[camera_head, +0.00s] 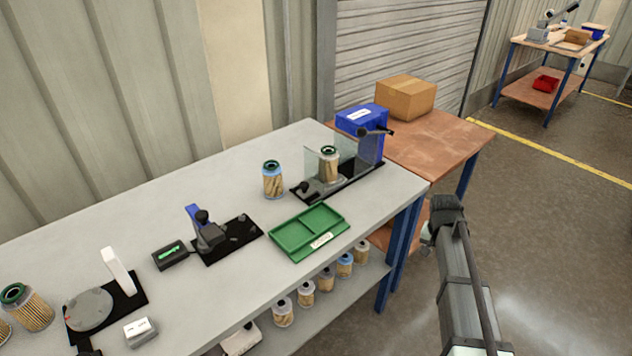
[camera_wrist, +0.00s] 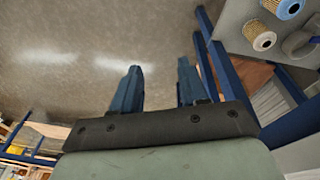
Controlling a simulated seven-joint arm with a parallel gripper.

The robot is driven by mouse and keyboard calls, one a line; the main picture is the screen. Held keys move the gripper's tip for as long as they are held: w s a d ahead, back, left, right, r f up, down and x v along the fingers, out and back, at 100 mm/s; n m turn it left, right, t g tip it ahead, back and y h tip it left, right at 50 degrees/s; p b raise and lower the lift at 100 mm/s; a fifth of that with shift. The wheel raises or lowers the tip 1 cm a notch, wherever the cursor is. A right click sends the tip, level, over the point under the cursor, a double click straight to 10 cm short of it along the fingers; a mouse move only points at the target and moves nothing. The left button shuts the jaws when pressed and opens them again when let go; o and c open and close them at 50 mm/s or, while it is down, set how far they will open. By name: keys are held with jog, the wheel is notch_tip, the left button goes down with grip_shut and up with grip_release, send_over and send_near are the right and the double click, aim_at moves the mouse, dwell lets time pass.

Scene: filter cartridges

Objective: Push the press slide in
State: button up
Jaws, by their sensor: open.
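The press is a blue unit (camera_head: 362,121) with a lever and a clear guard, at the right end of the grey bench. Its black base (camera_head: 358,178) runs forward-left, with a dark knob-like part (camera_head: 306,187) near the left end. A filter cartridge (camera_head: 329,166) with a green top stands on the base by the guard. I cannot tell how far the slide is in. My arm is right of the bench, over the floor, apart from the press. In the wrist view my gripper (camera_wrist: 161,78) has two blue fingers spread apart, with nothing between them.
A green tray (camera_head: 310,232) and a blue-banded cartridge (camera_head: 272,179) are near the press. A small black fixture (camera_head: 222,238) is further left. A cardboard box (camera_head: 405,97) sits on the brown table behind. Cartridges (camera_head: 345,265) stand on the lower shelf.

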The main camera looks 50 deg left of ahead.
jog(key=a+r+t, duration=0.1)
jog(key=a+r, duration=0.9)
notch_tip(320, 180, up, 16)
jog(key=n+y, duration=0.4)
jog(key=n, duration=0.1)
send_over(304, 184)
jog(key=s+d, duration=0.4)
jog(key=x, duration=1.3)
jog(key=shift+w+d+f, duration=0.2)
jog(key=shift+d+f, duration=0.05)
jog(key=shift+c, duration=0.2)
grip_shut()
